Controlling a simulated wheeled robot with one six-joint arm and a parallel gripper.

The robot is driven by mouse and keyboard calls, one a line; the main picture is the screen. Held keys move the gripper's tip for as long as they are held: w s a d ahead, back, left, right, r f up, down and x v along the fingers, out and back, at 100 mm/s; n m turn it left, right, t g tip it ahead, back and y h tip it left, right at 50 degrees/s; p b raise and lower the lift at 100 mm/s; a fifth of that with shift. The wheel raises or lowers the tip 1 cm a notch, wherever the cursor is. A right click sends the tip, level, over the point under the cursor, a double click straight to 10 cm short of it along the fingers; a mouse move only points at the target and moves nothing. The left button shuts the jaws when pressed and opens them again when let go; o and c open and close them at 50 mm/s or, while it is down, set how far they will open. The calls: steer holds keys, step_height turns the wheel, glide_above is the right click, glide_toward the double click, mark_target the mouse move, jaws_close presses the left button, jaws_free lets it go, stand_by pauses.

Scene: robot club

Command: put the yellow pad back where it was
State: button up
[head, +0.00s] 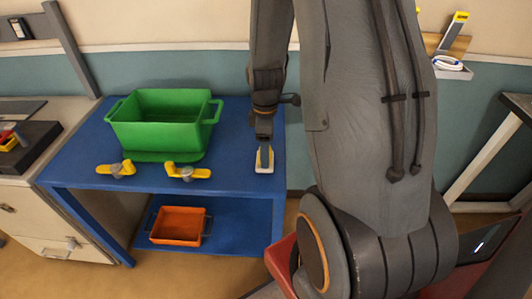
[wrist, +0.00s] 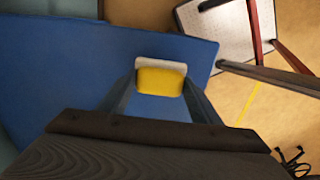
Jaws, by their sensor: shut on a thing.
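My gripper (head: 265,152) points down over the right end of the blue table (head: 232,135) and is shut on the yellow pad. In the wrist view the pad (wrist: 160,81) is a yellow block with a white part along its far side, between the two fingers of my gripper (wrist: 158,88). In the head view the pad (head: 264,167) shows as a small pale and yellow piece at the fingertips, partly hidden by them. I cannot tell whether it touches the tabletop or hangs just above it.
A green bin (head: 160,125) stands at the table's back left. Two yellow-and-grey pieces (head: 116,169) (head: 187,172) lie along the front edge. An orange bin (head: 178,226) sits on the lower shelf. A wall shelf (head: 454,70) holds small items. The table's right front is clear.

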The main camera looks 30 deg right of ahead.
steer(key=shift+f, duration=0.9)
steer(key=o, duration=1.1)
steer(key=shift+r, duration=0.15)
step_height(320, 180, up, 12)
steer(key=b, duration=0.2)
steer(key=s+a+m+t, duration=0.1)
steer(key=s+a+m, duration=0.6)
steer(key=a+m, duration=0.4)
steer(key=shift+s+a+f, duration=0.25)
steer(key=shift+a, duration=0.75)
